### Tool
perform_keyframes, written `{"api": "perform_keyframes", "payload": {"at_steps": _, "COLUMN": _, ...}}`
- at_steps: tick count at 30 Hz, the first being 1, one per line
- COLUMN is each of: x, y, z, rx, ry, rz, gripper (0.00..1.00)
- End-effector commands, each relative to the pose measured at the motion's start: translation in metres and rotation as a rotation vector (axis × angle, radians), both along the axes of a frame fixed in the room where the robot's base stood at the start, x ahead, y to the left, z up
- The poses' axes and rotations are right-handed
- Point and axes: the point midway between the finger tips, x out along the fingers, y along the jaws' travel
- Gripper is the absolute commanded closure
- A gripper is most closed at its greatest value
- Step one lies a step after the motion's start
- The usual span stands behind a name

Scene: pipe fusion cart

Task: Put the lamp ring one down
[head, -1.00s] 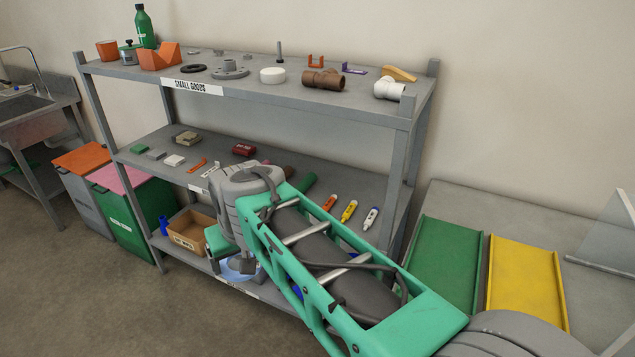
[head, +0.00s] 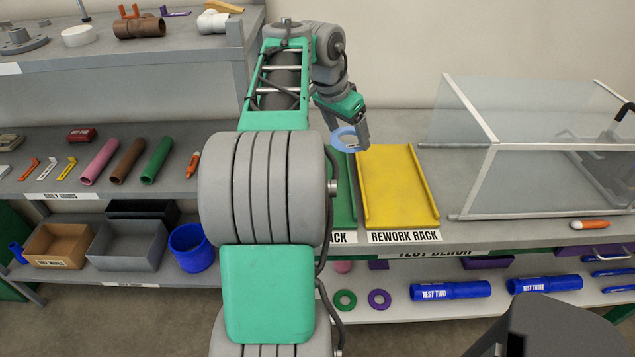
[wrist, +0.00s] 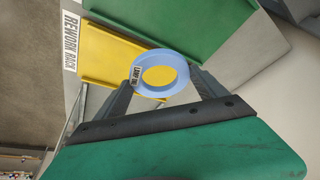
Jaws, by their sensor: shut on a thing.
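The lamp ring one (head: 344,138) is a light blue ring, held above the bench near the green and yellow racks. In the wrist view the ring (wrist: 178,61) shows a white label that reads roughly "LAMP ON...". My gripper (head: 356,138) is shut on it, with one finger at each side of the ring in the wrist view (wrist: 160,82). The yellow rework rack (head: 397,190) lies right of the ring in the head view. The green rack (head: 343,205) is below the ring, partly hidden by my arm, its label partly covered.
A clear-walled enclosure (head: 540,165) stands on the bench to the right. An orange marker (head: 590,224) lies before it. Blue test pipes (head: 450,291) lie on the shelf below. A grey shelf unit (head: 110,100) with small goods stands at left.

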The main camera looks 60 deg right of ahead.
Motion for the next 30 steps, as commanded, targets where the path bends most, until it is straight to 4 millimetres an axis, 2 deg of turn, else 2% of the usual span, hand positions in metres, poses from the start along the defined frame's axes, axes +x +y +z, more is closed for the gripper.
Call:
{"api": "perform_keyframes", "payload": {"at_steps": 1, "x": -0.020, "y": -0.008, "z": -0.002, "rx": 0.000, "ry": 0.000, "rz": -0.067, "gripper": 0.65}}
{"api": "perform_keyframes", "payload": {"at_steps": 3, "x": -0.042, "y": -0.015, "z": -0.003, "rx": 0.000, "ry": 0.000, "rz": -0.139, "gripper": 0.65}}
{"api": "perform_keyframes", "payload": {"at_steps": 6, "x": -0.059, "y": -0.019, "z": -0.003, "rx": -0.001, "ry": 0.001, "rz": -0.198, "gripper": 0.65}}
{"api": "perform_keyframes", "payload": {"at_steps": 8, "x": -0.058, "y": -0.018, "z": -0.005, "rx": 0.000, "ry": 0.001, "rz": -0.210, "gripper": 0.65}}
{"api": "perform_keyframes", "payload": {"at_steps": 11, "x": -0.039, "y": -0.013, "z": -0.014, "rx": 0.002, "ry": 0.002, "rz": -0.207, "gripper": 0.65}}
{"api": "perform_keyframes", "payload": {"at_steps": 18, "x": 0.028, "y": 0.006, "z": -0.044, "rx": 0.001, "ry": 0.002, "rz": -0.204, "gripper": 0.65}}
{"api": "perform_keyframes", "payload": {"at_steps": 21, "x": 0.045, "y": 0.012, "z": -0.071, "rx": 0.003, "ry": 0.004, "rz": -0.207, "gripper": 0.65}}
{"api": "perform_keyframes", "payload": {"at_steps": 30, "x": 0.073, "y": 0.019, "z": -0.111, "rx": 0.001, "ry": 0.003, "rz": -0.209, "gripper": 0.65}}
